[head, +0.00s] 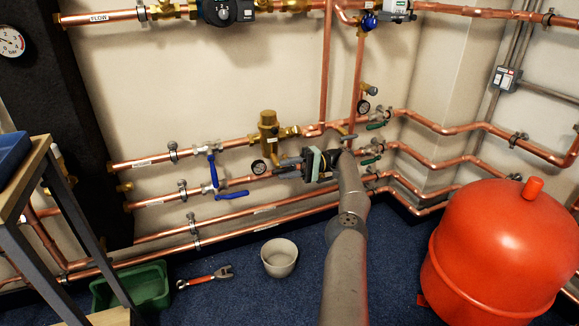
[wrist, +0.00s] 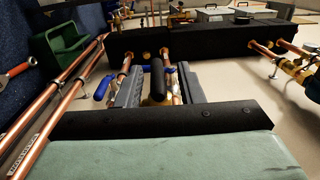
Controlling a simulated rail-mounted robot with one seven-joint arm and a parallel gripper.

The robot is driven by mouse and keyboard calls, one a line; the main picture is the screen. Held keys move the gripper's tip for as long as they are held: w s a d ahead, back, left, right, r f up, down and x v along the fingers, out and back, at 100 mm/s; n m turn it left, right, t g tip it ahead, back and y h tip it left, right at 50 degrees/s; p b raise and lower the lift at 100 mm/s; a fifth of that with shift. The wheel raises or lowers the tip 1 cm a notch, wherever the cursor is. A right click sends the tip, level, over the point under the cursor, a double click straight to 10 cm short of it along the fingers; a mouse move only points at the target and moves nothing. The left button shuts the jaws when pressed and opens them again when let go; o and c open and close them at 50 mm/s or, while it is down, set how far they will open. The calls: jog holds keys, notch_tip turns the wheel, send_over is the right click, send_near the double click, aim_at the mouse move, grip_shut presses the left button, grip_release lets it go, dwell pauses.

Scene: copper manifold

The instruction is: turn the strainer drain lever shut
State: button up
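In the wrist view the two grey fingers stand apart. A dark upright handle (wrist: 157,76) shows between them, with a little brass behind it; it may be the strainer drain lever. Gaps show on both sides of the handle, and I cannot tell whether its depth matches the fingertips. In the head view my gripper hides this handle.
Blue-handled valves (head: 212,170) sit on the pipes left of my gripper. Green-handled valves (head: 375,125) are to its right. A white bucket (head: 279,259), a wrench (head: 205,277) and a green crate (head: 148,284) are on the floor. A red tank (head: 505,250) stands at right.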

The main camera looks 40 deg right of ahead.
aim_at(288, 167)
notch_tip(288, 167, up, 3)
jog(key=shift+r+p, duration=0.2)
jog(key=shift+p, duration=0.6)
jog(key=shift+o, duration=0.5)
jog(key=shift+s+r+p, duration=0.2)
jog(key=shift+r+p, duration=0.1)
jog(key=shift+p, duration=0.15)
jog(key=o, duration=0.7)
jog(key=shift+s+a+r+p, duration=0.25)
jog(key=shift+s+r+p, duration=0.15)
jog(key=shift+r+p, duration=0.2)
jog(key=shift+s+a+r+p, duration=0.25)
jog(key=shift+s+r+p, duration=0.2)
jog(key=shift+p, duration=0.2)
jog(key=s+r, duration=0.1)
jog(key=a+r+p, duration=0.1)
jog(key=s+a+r+p, duration=0.1)
jog(key=shift+s+r, duration=0.3)
jog(key=c, duration=0.8)
jog(key=s+a+r+p, duration=0.2)
jog(key=s+a+r, duration=0.1)
jog(key=s, duration=0.4)
jog(key=shift+a+p, duration=0.4)
jog(key=shift+a, duration=0.4)
